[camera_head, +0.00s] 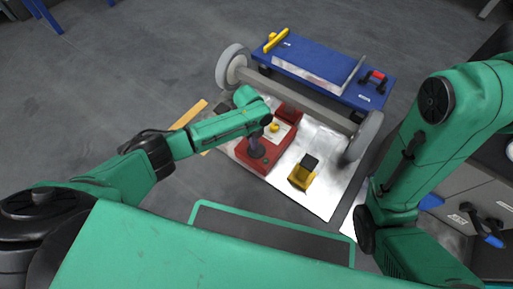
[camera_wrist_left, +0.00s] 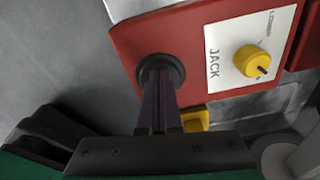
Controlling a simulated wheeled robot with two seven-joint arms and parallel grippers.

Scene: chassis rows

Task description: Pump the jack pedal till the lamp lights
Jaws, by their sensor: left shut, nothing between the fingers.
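The red jack (camera_head: 243,153) stands on a pale metal sheet, and its red face also shows in the left wrist view (camera_wrist_left: 125,40). Its white panel reads JACK and carries a yellow knob (camera_wrist_left: 252,60). A yellow block with a black pad (camera_head: 301,178), perhaps the pedal, lies right of the jack; a yellow piece (camera_wrist_left: 196,119) shows partly behind my fingers. My left gripper (camera_wrist_left: 160,80) is shut and empty, its dark fingers in front of a dark round part (camera_wrist_left: 176,64) on the jack. Contact is unclear. I cannot make out a lit lamp. My right gripper is out of view.
A grey axle with two wheels (camera_head: 233,64) lies behind the jack. Beyond it is a blue bench (camera_head: 325,65) with a yellow bar (camera_head: 276,39) and a red-and-black item. My right arm fills the right side. Grey floor at the left is mostly clear.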

